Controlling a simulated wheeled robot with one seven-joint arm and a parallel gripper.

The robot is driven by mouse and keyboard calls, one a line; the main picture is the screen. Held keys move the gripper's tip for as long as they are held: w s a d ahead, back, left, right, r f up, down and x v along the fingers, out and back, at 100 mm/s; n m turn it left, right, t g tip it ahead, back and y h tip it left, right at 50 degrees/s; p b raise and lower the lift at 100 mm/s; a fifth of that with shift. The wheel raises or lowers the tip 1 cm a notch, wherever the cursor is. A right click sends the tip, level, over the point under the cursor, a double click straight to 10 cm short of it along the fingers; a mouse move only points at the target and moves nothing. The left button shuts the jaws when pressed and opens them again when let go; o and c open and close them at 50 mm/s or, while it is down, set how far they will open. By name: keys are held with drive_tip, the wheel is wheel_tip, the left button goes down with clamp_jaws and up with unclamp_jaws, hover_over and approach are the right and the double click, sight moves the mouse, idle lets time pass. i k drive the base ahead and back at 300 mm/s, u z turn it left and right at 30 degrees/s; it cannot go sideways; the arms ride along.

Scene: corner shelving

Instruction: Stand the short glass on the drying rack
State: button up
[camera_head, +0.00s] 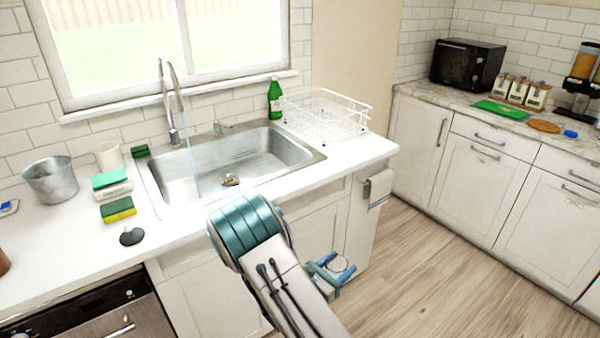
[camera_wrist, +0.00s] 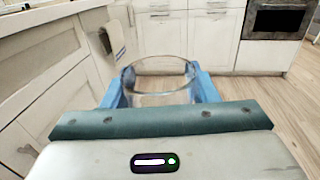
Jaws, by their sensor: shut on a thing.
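The short glass (camera_wrist: 160,78) is clear and sits between the two blue fingers of my gripper (camera_wrist: 158,90) in the wrist view. My gripper is shut on it, with the round rim showing above the fingers. In the head view my gripper (camera_head: 330,270) holds the glass (camera_head: 339,264) in front of the lower cabinets, below the counter top and over the floor side. The white wire drying rack (camera_head: 325,113) stands on the counter right of the sink, apart from my gripper. It looks empty.
The sink (camera_head: 230,160) has a running tap (camera_head: 172,100). A green bottle (camera_head: 275,98) stands just left of the rack. A towel (camera_head: 379,188) hangs on the cabinet end. A metal bucket (camera_head: 52,182) and sponges (camera_head: 117,209) are at left. The floor at right is clear.

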sight(321, 136)
drive_tip(key=u, duration=0.05)
drive_tip(key=k, duration=1.1)
drive_tip(key=z, duration=1.2)
drive_tip(key=i, duration=1.1)
drive_tip(key=z, duration=0.5)
drive_tip(key=i, duration=1.35)
drive_tip(key=u, duration=1.1)
drive_tip(key=i, duration=0.7)
drive_tip(key=u, duration=0.75)
